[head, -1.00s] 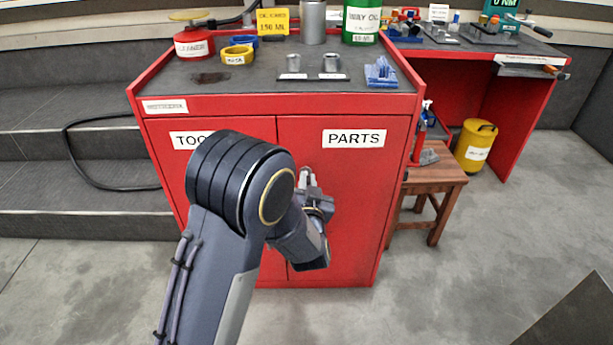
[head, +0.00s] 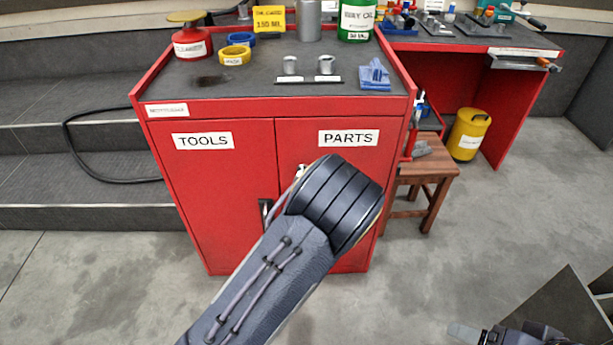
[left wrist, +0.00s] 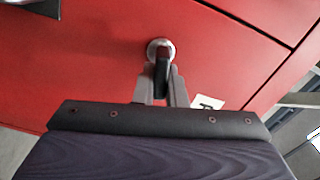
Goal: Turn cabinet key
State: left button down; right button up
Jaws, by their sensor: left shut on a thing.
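The red cabinet (head: 225,185) has two doors, marked TOOLS and PARTS. In the left wrist view a round silver lock (left wrist: 153,46) sits on the red door, with a dark key (left wrist: 162,74) in it. My left gripper (left wrist: 161,88) is shut on the key, one finger on each side. In the head view my left forearm hides this gripper and the key; a bit of bright metal shows just above the arm, near the door seam. The doors look closed. Part of my right gripper (head: 480,334) shows at the bottom right edge; its fingers are not clear.
A black door handle (head: 266,210) shows beside my left arm. A red can, tape rolls and metal parts stand on the cabinet top. A wooden stool (head: 428,178) and a yellow can (head: 468,135) stand to the right. The floor in front is clear.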

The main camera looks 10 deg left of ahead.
pick_arm(q)
jog(key=shift+f+m+p, duration=0.15)
jog(key=shift+m+p, duration=0.3)
jog(key=shift+m, duration=1.05)
jog(key=c, duration=1.5)
grip_release()
jog(key=p+v, duration=0.1)
jog(key=v, duration=0.6)
jog(key=shift+s+d, duration=0.15)
jog(key=shift+s, duration=0.25)
